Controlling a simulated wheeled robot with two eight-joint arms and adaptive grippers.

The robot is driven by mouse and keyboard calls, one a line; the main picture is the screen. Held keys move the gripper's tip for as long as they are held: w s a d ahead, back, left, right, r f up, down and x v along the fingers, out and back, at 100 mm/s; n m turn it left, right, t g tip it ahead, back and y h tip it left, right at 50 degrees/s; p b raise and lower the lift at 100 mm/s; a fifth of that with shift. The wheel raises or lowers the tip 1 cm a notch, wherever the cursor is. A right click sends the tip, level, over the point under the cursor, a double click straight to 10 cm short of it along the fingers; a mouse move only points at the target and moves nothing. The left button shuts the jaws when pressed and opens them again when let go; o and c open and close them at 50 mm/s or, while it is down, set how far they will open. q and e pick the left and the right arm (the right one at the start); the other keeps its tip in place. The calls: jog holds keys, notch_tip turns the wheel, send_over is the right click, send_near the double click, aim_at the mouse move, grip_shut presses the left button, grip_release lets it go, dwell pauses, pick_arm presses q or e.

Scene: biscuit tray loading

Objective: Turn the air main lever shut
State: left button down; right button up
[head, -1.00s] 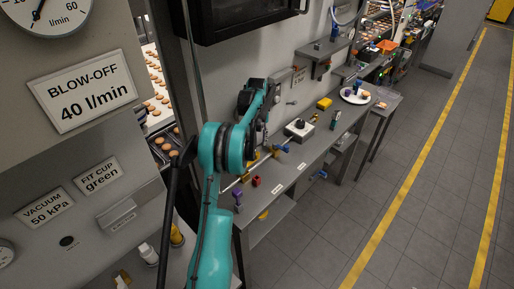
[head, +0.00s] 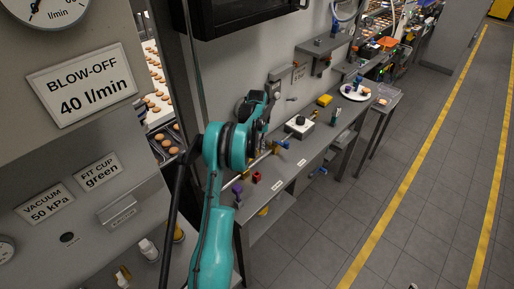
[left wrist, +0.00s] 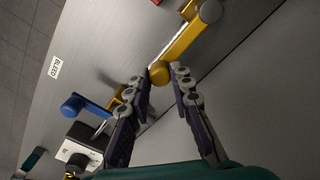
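In the left wrist view a yellow lever (left wrist: 183,45) with a rounded end sits on the thin pipe along the bench; no label for it is readable. My left gripper (left wrist: 160,80) is open, its two fingers on either side of the lever's near end, with a gap visible on the right. I cannot tell whether the left finger touches it. A blue lever (left wrist: 85,106) lies left of the fingers, near a "BLEED" label (left wrist: 55,67). In the head view my teal left arm largely hides the gripper and yellow lever; the blue lever (head: 283,144) shows. My right gripper is not in view.
The grey bench (head: 300,165) carries a white box with a black knob (head: 299,125), a yellow block (head: 325,100), a red block (head: 257,177) and a plate (head: 355,93). A wall stands behind. The floor to the right is clear.

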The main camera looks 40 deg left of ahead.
pick_arm(q)
jog(key=shift+d, duration=0.1)
jog(key=shift+s+d+m+b, duration=0.1)
jog(key=shift+d+m+b, duration=0.4)
jog(key=shift+m, duration=0.2)
jog(key=s+d+m+b, duration=0.5)
jog(key=s+m, duration=0.4)
jog(key=m, duration=0.7)
jog(key=shift+s+d+m+b, duration=0.15)
jog(key=shift+d+m+b, duration=0.2)
jog(key=shift+d, duration=0.55)
jog(key=c, duration=1.3)
grip_release()
jog(key=shift+s, duration=0.1)
